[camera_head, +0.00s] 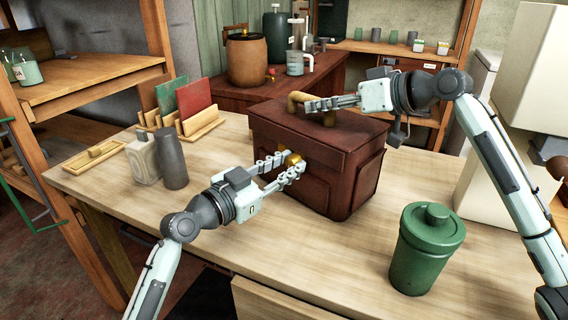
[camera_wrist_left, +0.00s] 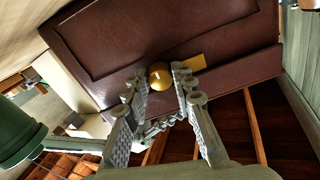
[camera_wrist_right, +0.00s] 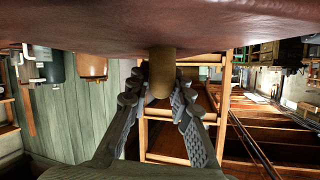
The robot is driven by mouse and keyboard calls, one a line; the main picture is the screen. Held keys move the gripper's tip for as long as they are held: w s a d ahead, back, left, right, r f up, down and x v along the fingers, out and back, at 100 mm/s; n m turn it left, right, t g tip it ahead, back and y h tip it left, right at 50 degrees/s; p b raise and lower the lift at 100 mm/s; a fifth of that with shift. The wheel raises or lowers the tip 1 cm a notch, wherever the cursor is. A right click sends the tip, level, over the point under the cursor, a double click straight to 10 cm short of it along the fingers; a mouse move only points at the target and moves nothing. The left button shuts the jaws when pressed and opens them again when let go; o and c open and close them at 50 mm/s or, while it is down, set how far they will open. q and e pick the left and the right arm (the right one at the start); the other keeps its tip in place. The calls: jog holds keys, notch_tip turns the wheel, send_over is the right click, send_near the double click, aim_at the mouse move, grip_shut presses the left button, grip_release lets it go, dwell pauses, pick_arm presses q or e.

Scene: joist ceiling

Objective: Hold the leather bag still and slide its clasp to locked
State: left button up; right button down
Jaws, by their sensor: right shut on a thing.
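The dark red-brown leather bag (camera_head: 345,150) stands upright on the workbench; it also shows in the left wrist view (camera_wrist_left: 190,40). My right gripper (camera_head: 322,104) is shut on the tan handle (camera_head: 296,100) on its lid. In the right wrist view the handle (camera_wrist_right: 161,70) lies between the fingertips. The clasp's round brass knob (camera_wrist_left: 160,75) is on the bag's front, beside a flat brass strip (camera_wrist_left: 195,62). My left gripper (camera_head: 286,165) is open, its fingertips on either side of the knob. Whether they touch it I cannot tell.
A green lidded canister (camera_head: 425,260) stands at the bench's front right. A grey bottle (camera_head: 171,160), a pale flask (camera_head: 142,160) and a wooden rack (camera_head: 190,125) with green and red panels stand left. The bench (camera_head: 330,255) is clear in front of the bag.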

pick_arm(q)
jog(key=shift+o, duration=0.8)
jog(key=shift+s+d, duration=0.1)
jog(key=shift+d, duration=0.1)
jog(key=shift+a, duration=0.1)
jog(key=shift+s+a, duration=0.2)
jog(key=v, duration=1.1)
jog(key=shift+s, duration=0.15)
jog(key=shift+a, duration=0.15)
pick_arm(e)
jog(key=c, duration=1.3)
grip_release()
